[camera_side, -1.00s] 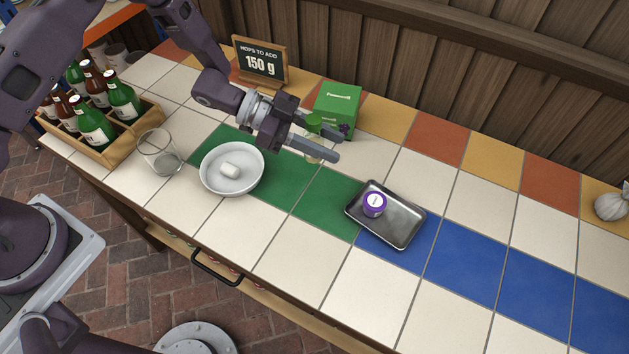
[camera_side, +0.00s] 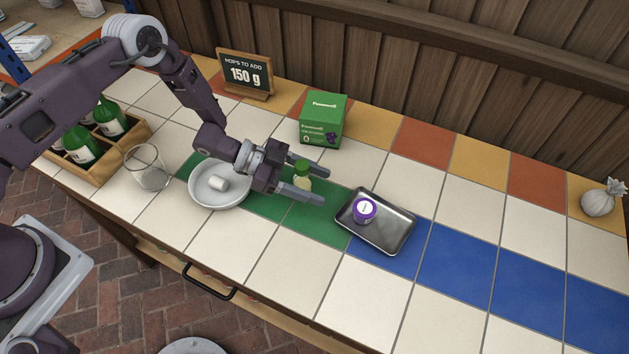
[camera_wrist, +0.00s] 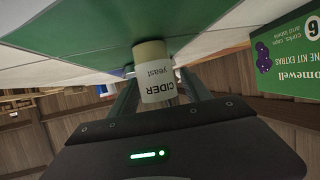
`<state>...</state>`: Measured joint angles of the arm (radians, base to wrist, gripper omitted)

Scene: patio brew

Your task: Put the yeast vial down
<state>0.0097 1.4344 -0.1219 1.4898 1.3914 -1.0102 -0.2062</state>
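The yeast vial (camera_side: 303,183) is a small pale vial with a green cap. It is upright over the green tiles, just right of the white dish.
A white dish (camera_side: 205,199) with a white piece is to the left. A metal tray (camera_side: 385,235) holding a purple-lidded jar (camera_side: 364,210) is to the right. A green box (camera_side: 323,120) stands behind, and a glass (camera_side: 147,168) is farther left. Blue tiles at right are clear.

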